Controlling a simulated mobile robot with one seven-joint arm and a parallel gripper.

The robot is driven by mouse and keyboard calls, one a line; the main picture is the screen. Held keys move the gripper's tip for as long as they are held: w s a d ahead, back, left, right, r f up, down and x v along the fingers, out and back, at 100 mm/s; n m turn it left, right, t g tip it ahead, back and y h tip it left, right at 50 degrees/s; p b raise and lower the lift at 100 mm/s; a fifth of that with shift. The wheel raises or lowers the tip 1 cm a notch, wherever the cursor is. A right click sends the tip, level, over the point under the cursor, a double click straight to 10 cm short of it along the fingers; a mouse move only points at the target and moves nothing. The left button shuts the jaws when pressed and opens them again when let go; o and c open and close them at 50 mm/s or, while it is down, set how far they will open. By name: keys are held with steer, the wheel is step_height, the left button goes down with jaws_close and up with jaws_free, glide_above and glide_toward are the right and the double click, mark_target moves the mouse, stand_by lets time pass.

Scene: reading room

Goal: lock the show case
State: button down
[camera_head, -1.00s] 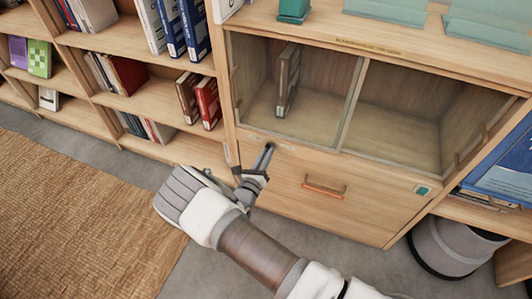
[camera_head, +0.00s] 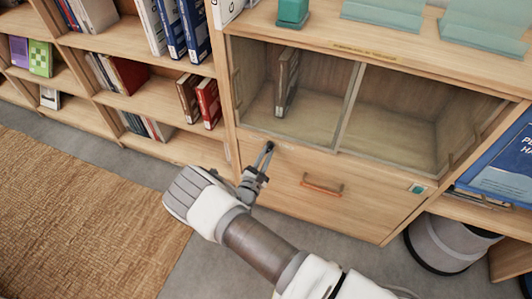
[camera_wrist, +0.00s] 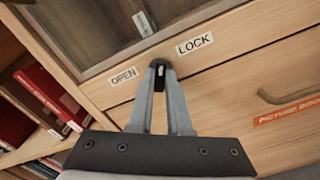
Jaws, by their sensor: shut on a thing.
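The show case (camera_head: 340,120) is a wooden cabinet section with two glass panes, both appearing closed. Below the glass, its lock (camera_wrist: 161,71) is a small dark piece on the wooden rail. An "OPEN" label (camera_wrist: 124,76) lies left of it and a "LOCK" label (camera_wrist: 195,44) right of it. My gripper (camera_wrist: 160,68) is shut on the lock piece, its fingertips hiding most of it. In the head view my gripper (camera_head: 266,153) reaches the rail under the left pane. I cannot tell which label the lock points to.
A drawer with an orange handle (camera_head: 322,185) sits below the rail. A book (camera_head: 287,82) stands behind the left pane. Shelves with books (camera_head: 207,103) are at left, a grey bin (camera_head: 447,245) at lower right. The floor with a woven rug (camera_head: 85,220) is open at left.

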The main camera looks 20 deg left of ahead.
steer(key=shift+m, duration=1.3)
steer(key=shift+p, duration=0.3)
steer(key=c, duration=0.9)
jaws_free()
steer(key=shift+o, duration=0.2)
steer(key=s+a+p, duration=0.1)
steer(key=s+p, duration=0.2)
steer(key=s, duration=1.4)
steer(key=shift+s+a, duration=0.15)
steer(key=shift+s, duration=0.05)
